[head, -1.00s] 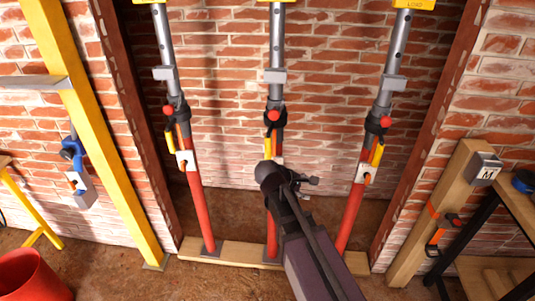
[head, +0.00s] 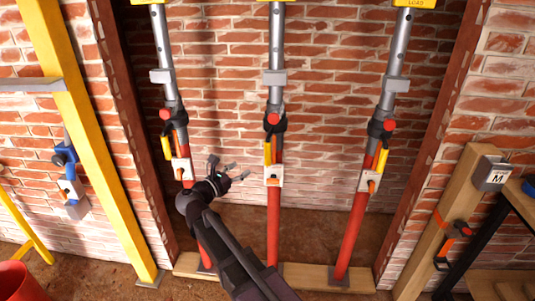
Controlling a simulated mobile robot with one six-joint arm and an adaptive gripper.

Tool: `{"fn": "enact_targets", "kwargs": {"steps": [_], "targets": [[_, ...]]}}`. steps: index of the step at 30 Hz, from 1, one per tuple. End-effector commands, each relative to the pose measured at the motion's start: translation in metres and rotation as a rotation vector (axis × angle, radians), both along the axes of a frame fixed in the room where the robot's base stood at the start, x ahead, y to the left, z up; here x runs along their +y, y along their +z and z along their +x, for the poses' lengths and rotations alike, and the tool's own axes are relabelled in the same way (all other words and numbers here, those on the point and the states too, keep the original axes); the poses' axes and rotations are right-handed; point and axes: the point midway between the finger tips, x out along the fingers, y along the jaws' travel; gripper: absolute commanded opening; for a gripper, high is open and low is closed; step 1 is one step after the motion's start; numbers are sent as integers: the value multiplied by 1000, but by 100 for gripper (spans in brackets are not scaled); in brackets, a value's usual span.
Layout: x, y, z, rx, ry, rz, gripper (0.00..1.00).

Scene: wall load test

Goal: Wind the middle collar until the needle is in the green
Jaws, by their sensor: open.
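Three props with grey upper tubes and red lower tubes stand side by side. The middle prop (head: 274,220) is upright, with a black middle collar (head: 274,123) that has a red knob and a yellow handle (head: 269,151). A white block with an orange piece (head: 273,177) sits below it. My gripper (head: 228,170) is open and empty, left of the middle prop and below its collar, apart from both. A yellow box (head: 277,1) at the prop's top is cut off by the picture edge. No needle or green zone shows.
The left prop (head: 164,86) and right prop (head: 348,235) stand on either side, with similar collars. My arm passes in front of the left prop's lower part. A timber sole plate (head: 305,275) lies under the props. A yellow post (head: 100,160) stands at left, a wooden post (head: 440,225) at right.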

Motion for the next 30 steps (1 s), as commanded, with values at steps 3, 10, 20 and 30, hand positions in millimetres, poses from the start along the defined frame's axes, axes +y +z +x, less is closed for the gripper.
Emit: {"fn": "enact_targets", "kwargs": {"steps": [3,10,20,30], "targets": [[0,0,0,0,0,1,70],[-2,0,2,0,0,4,70],[-18,0,24,1,-1,4,70],[-46,0,63,1,-2,4,70]]}}
